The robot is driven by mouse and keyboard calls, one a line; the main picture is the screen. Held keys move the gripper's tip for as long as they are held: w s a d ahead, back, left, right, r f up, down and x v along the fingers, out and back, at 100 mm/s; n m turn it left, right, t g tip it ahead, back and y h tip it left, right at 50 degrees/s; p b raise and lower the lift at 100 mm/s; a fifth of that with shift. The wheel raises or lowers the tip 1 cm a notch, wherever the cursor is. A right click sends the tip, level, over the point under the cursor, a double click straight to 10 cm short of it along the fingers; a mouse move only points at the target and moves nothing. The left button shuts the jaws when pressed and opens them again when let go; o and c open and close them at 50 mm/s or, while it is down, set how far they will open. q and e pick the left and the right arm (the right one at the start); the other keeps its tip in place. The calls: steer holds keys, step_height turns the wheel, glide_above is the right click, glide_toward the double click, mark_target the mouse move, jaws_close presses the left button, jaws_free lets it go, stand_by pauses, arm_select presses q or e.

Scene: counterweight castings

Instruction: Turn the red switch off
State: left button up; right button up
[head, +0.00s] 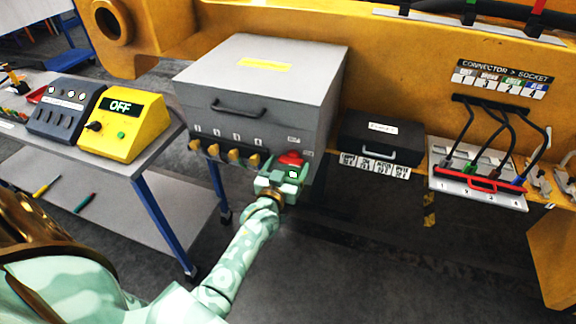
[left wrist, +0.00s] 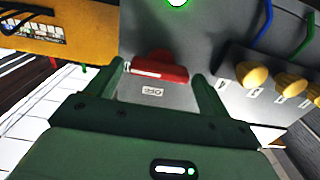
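The red switch (head: 291,158) is on the front of a large grey box (head: 247,130), at the right end of a row of yellow knobs. In the left wrist view the red switch (left wrist: 162,68) lies between my fingers, beside a small label reading OFF (left wrist: 152,90). I cannot tell the switch's position. My left gripper (head: 283,172) is pale green and right at the switch, covering part of the panel. In the wrist view its fingers (left wrist: 160,76) are spread on either side of the switch; I cannot tell whether they touch it. My right gripper is out of view.
Yellow knobs (head: 235,156) sit close beside the switch. A yellow control box (head: 125,125) with an OFF display stands on the left bench. A black case (head: 382,143) and a white board with cables (head: 477,187) are to the right. The floor at front is clear.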

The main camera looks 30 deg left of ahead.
arm_select(q)
steer(key=c, duration=0.5)
steer(key=shift+c, duration=0.8)
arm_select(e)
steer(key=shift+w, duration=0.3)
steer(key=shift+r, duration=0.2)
arm_select(q)
steer(key=n+p, duration=0.2)
steer(key=n, duration=0.1)
steer(key=shift+r+n, duration=0.1)
steer(key=shift+n, duration=0.3)
steer(key=n+p, duration=0.1)
steer(key=n, duration=0.2)
steer(key=shift+n+p, duration=0.3)
steer(key=shift+n, duration=0.1)
steer(key=n, duration=0.4)
steer(key=shift+p, duration=0.35)
steer(key=n, duration=0.6)
steer(key=shift+f, duration=0.25)
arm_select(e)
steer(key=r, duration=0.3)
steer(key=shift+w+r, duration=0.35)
arm_select(q)
steer(key=shift+n, duration=0.3)
steer(key=o, duration=1)
